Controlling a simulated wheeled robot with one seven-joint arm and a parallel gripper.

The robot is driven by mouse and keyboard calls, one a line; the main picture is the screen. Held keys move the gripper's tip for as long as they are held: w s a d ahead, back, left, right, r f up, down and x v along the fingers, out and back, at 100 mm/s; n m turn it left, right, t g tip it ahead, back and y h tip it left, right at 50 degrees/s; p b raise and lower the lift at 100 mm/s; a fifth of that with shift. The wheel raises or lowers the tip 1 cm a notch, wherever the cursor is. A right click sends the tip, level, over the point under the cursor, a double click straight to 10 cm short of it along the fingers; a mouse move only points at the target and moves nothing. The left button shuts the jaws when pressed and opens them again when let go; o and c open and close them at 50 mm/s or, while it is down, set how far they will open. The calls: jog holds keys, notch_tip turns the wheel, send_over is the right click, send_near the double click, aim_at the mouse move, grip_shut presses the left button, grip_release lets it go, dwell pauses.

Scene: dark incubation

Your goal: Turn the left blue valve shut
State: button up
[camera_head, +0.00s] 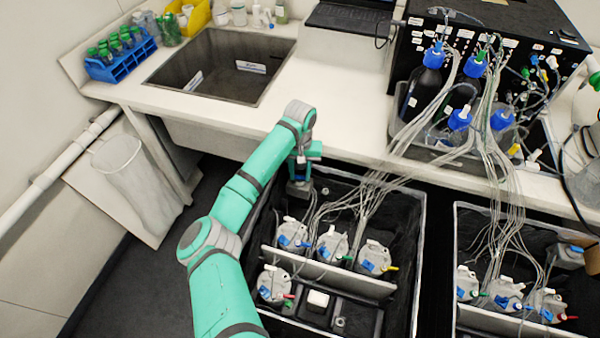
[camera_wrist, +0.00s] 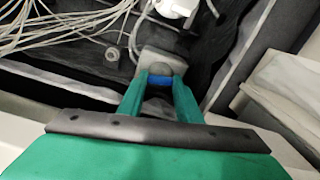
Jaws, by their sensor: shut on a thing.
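The left blue valve (camera_wrist: 160,80) shows in the wrist view as a short blue piece with a rounded grey top, in front of a grey block. My gripper (camera_wrist: 161,75) has its two green fingers on either side of the blue piece, shut on it. In the head view my gripper (camera_head: 301,172) points down at the back left corner of the left black bin. The valve's grey body (camera_head: 299,190) shows just below it there, mostly hidden by the fingers. How far the handle is turned cannot be told.
The left bin (camera_head: 418,250) holds several lidded vessels (camera_head: 332,244) with thin tubes rising to the bench. A second bin (camera_head: 456,240) with vessels stands to the right. The white bench edge (camera_head: 240,140) runs close behind my arm. A sink (camera_head: 222,65) is set into the bench.

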aim_at(300, 176)
jog(key=shift+m, duration=1.3)
jog(key=shift+a, duration=0.1)
jog(key=o, duration=1)
jog(key=shift+o, duration=0.2)
jog(key=shift+r, duration=0.1)
notch_tip(300, 176, up, 11)
jog(key=shift+s, duration=0.1)
jog(key=shift+f, duration=0.2)
